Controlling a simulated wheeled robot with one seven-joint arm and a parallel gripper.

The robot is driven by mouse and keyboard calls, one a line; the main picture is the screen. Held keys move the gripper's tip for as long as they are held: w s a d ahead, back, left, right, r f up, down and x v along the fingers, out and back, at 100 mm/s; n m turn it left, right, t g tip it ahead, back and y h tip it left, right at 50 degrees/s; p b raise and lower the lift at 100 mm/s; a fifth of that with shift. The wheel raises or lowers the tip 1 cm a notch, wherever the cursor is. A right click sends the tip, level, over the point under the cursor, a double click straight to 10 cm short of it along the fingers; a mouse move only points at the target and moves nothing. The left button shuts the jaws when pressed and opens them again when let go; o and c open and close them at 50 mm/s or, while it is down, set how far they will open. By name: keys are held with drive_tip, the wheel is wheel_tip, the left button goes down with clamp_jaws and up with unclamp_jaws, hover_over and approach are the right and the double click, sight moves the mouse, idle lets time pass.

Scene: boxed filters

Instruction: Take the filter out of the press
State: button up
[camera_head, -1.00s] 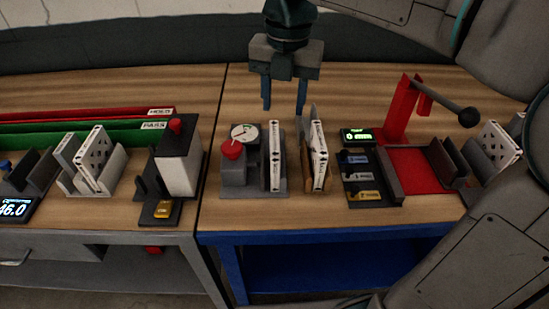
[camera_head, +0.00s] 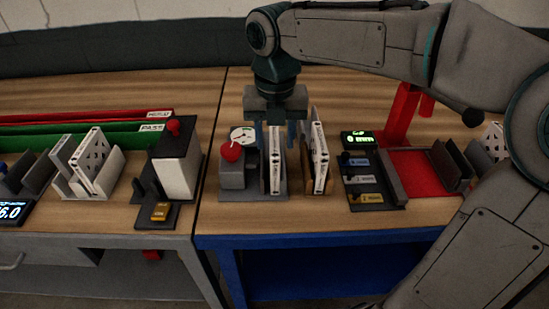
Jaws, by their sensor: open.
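A thin white filter (camera_head: 276,172) stands upright on edge in the grey fixture (camera_head: 236,176), which has a round gauge (camera_head: 242,136) and a red knob (camera_head: 231,151). My gripper (camera_head: 275,138) is open and points down over this filter, with one finger on each side of its top edge. I cannot tell whether the fingers touch it. A red device with a lever (camera_head: 404,115), a red plate (camera_head: 421,173) and a green "0 mm" display (camera_head: 358,137) stands to the right. My arm hides part of it. No filter shows on its plate.
A second white filter (camera_head: 319,160) stands upright in a brown holder close right of the fixture. Wood behind the fixture is clear.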

sight(275, 145)
wheel_tip(275, 145, down, 4)
drive_tip(key=shift+f, duration=0.1)
clamp_jaws()
